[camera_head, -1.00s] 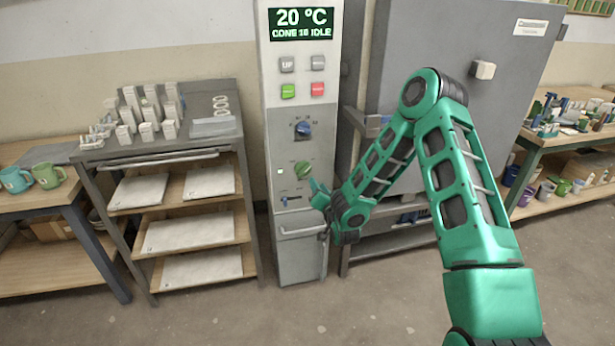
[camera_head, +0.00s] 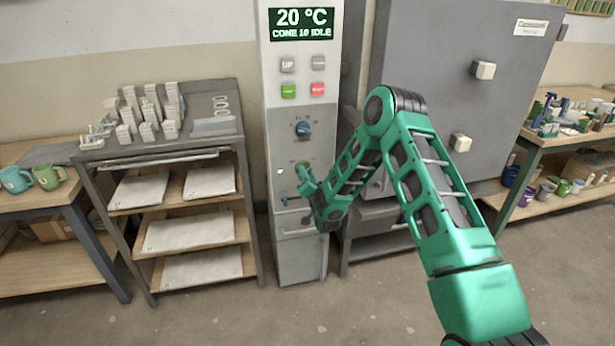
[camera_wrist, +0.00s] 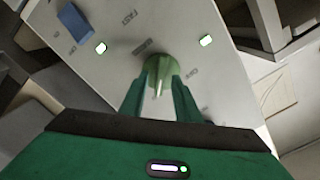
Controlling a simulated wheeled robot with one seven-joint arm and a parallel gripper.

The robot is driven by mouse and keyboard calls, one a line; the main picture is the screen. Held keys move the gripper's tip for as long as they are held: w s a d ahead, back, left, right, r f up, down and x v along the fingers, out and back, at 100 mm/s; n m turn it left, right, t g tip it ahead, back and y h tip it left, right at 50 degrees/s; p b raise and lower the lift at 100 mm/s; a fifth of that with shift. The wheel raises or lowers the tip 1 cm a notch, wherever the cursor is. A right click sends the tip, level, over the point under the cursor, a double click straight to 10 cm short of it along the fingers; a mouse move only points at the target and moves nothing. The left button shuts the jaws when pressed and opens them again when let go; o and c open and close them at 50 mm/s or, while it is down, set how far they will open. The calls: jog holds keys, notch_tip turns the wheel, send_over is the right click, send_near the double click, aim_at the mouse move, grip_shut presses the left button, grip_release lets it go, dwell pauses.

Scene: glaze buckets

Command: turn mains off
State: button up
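The grey kiln control column has a green knob (camera_wrist: 160,72), which fits the mains switch. In the wrist view the knob's pointer ridge faces down the picture, and a label that looks like OFF lies to its right. My gripper (camera_wrist: 160,92) has one green finger on each side of the knob, with a gap between them; I cannot tell whether they touch it. In the head view my gripper (camera_head: 305,180) is at the column's front, and it partly hides the knob (camera_head: 302,166).
The display (camera_head: 301,23) reads 20 °C, CONE 10 IDLE. A shelf rack (camera_head: 152,157) stands left; the grey kiln (camera_head: 440,75) stands right.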

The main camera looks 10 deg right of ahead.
jog(key=shift+w, duration=0.45)
